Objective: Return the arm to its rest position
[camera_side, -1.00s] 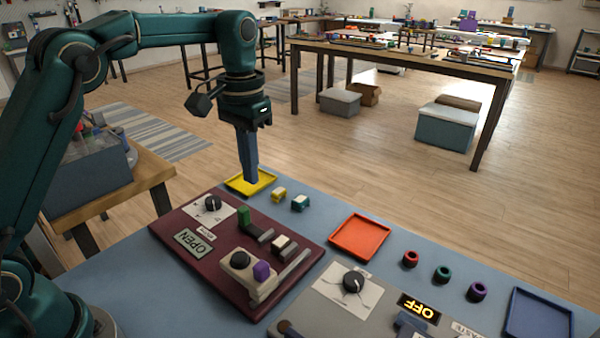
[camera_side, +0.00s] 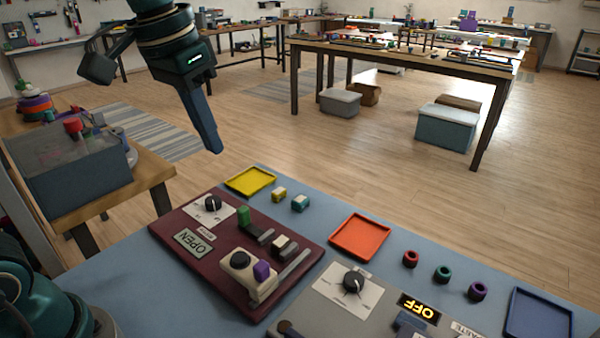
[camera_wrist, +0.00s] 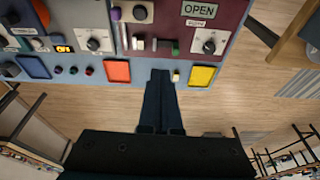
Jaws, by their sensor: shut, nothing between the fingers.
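My gripper (camera_side: 215,148) hangs in the air, tilted, above and to the left of the yellow tray in the side view. Its long dark fingers are closed together and hold nothing. In the wrist view my gripper (camera_wrist: 160,74) points toward the edge of the blue table, between the orange and yellow trays. The yellow tray (camera_side: 250,181) lies empty at the table's far left corner and also shows in the wrist view (camera_wrist: 202,76).
The blue table holds a maroon panel (camera_side: 180,232), a grey panel with an OFF display (camera_side: 419,308), an orange tray (camera_side: 360,236), a blue tray (camera_side: 538,317), small blocks and several rings (camera_side: 442,273). A wooden side table with a grey bin (camera_side: 70,178) stands left.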

